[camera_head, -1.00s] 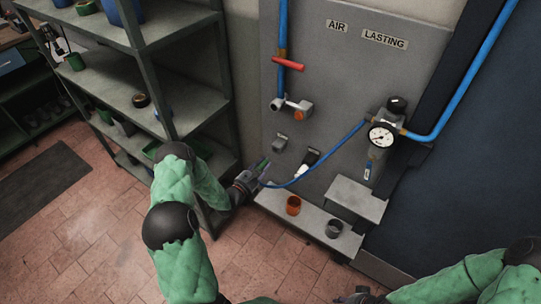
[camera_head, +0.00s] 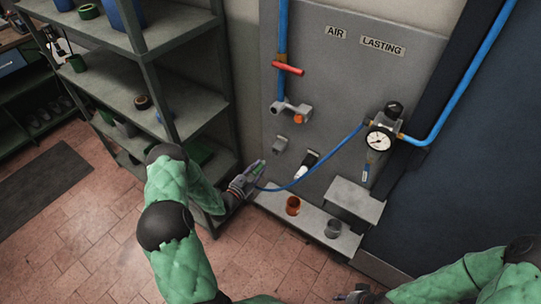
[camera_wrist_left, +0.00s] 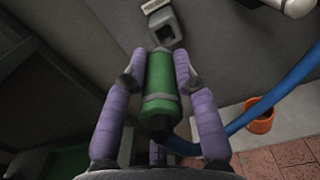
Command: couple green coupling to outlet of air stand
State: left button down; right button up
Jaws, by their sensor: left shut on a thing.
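My left gripper (camera_head: 256,172) is shut on the green coupling (camera_wrist_left: 160,88), one purple finger along each side of it in the left wrist view. In the head view this fitting (camera_head: 281,144) sits below a grey pipe end with an orange part (camera_head: 298,118). My right gripper (camera_head: 358,296) is low in the picture, its fingers unclear.
A red lever (camera_head: 289,69) sits on the blue pipe. A black-and-white piece (camera_head: 304,166) is on the panel. A gauge (camera_head: 379,140) hangs to the right. An orange cup (camera_head: 293,206) and grey cup (camera_head: 333,228) stand on the low ledge. Shelves (camera_head: 190,110) stand close behind my left arm.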

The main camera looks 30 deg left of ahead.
aim_at(258, 166)
pick_arm(q)
notch_tip(258, 166, up, 22)
jog(key=p, duration=1.6)
jog(key=shift+r+p, duration=0.15)
jog(key=shift+p, duration=0.25)
dwell(0.5)
jog(key=shift+w, duration=0.15)
jog(key=shift+w+d+b, duration=0.2)
jog(key=shift+w+b, duration=0.55)
jog(key=shift+w, duration=1.6)
dwell(0.8)
jog(key=shift+w+b, duration=0.55)
jog(key=shift+w, duration=0.45)
